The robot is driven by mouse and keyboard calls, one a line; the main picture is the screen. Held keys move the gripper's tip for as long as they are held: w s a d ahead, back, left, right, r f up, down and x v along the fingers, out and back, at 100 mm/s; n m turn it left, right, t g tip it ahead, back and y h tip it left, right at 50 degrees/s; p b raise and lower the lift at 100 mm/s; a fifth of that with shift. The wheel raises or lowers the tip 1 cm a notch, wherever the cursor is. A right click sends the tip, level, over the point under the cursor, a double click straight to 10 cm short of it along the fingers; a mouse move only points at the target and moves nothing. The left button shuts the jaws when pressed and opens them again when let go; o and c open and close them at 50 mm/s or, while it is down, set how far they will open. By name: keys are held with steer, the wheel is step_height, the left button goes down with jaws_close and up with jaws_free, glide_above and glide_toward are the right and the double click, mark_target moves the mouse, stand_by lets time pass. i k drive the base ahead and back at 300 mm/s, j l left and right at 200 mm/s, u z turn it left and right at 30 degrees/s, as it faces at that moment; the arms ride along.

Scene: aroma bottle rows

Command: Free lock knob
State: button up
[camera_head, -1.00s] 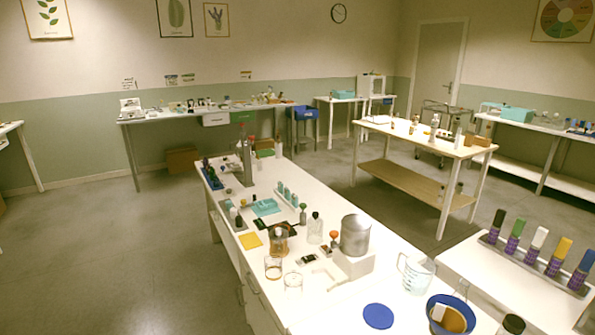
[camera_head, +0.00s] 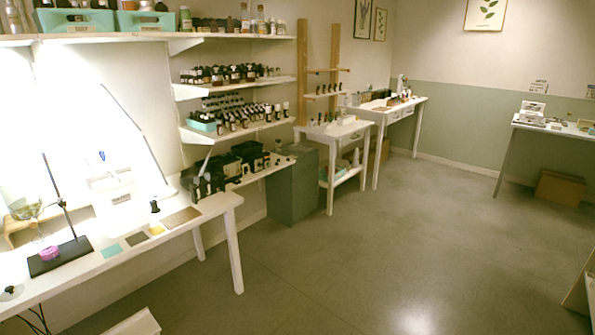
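I cannot make out a lock knob in the head view. A stand with a black base (camera_head: 60,256) and a thin upright rod is on the white bench (camera_head: 205,208) at the left. A small pink or purple thing (camera_head: 49,253) sits on the base. A glass funnel-like vessel (camera_head: 26,209) shows beside the rod. A small black knob-like thing (camera_head: 155,206) stands on the bench near a brown mat; what it is I cannot tell. My gripper is not in view.
Wall shelves (camera_head: 235,134) hold rows of dark bottles and teal trays (camera_head: 145,20). A grey-green cabinet (camera_head: 293,187) and white side tables (camera_head: 345,130) stand along the wall. The grey floor (camera_head: 370,240) in the middle is clear. A cardboard box (camera_head: 560,188) is at the right.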

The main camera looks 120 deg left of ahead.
mark_target(62, 203)
steer(key=u, duration=3.9)
steer(key=k+u, duration=0.1)
steer(key=u, duration=0.3)
steer(key=k+j+u, duration=0.1)
steer(key=u, duration=0.35)
steer(key=k+j+u, duration=0.1)
steer(key=u, duration=0.3)
